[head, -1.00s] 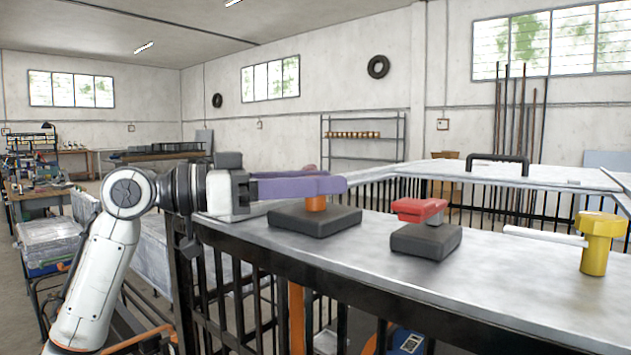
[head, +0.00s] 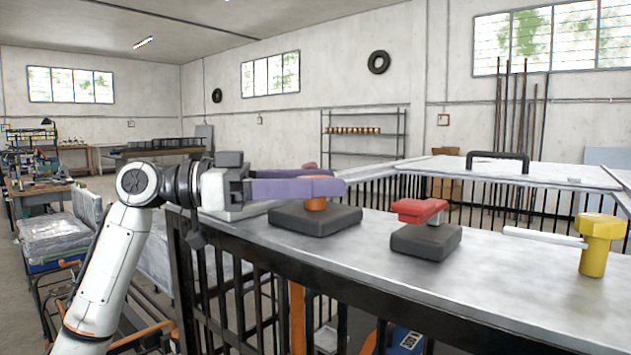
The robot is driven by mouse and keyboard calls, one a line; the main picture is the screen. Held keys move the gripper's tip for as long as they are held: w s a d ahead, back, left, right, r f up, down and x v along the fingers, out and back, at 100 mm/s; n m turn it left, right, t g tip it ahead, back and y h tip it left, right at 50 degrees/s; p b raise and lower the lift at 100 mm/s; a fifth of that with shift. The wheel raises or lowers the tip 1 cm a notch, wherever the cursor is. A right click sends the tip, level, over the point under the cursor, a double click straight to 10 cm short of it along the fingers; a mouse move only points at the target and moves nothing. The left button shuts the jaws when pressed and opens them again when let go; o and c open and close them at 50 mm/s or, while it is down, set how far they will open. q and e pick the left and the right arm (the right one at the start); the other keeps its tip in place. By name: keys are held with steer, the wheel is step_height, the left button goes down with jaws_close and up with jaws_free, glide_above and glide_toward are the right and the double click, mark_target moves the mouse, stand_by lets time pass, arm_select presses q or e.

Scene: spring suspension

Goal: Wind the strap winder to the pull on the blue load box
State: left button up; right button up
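My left gripper (head: 318,187) reaches in from the left with long purple fingers over a black block on the metal bench. An orange part (head: 315,204) stands on that black block (head: 325,221), just under the fingertips; the fingers hide its upper portion. I cannot tell whether they touch or clamp it. A red handle (head: 418,209) sits on a second black block (head: 425,241). A yellow post (head: 596,252) with a white bar (head: 541,236) stands at the right. A blue box (head: 405,341) with a white label shows partly below the bench. My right gripper is not in view.
The grey bench top (head: 480,280) is clear between the blocks and the yellow post. A black railing (head: 235,310) runs below its front edge. A black loop handle (head: 497,160) stands on the far frame. Shelves (head: 363,135) stand at the back wall.

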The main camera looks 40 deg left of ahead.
arm_select(q)
steer(key=shift+s+a, duration=0.1)
steer(key=b+v, duration=0.2)
steer(key=v, duration=0.7)
steer(key=shift+s+a, duration=0.4)
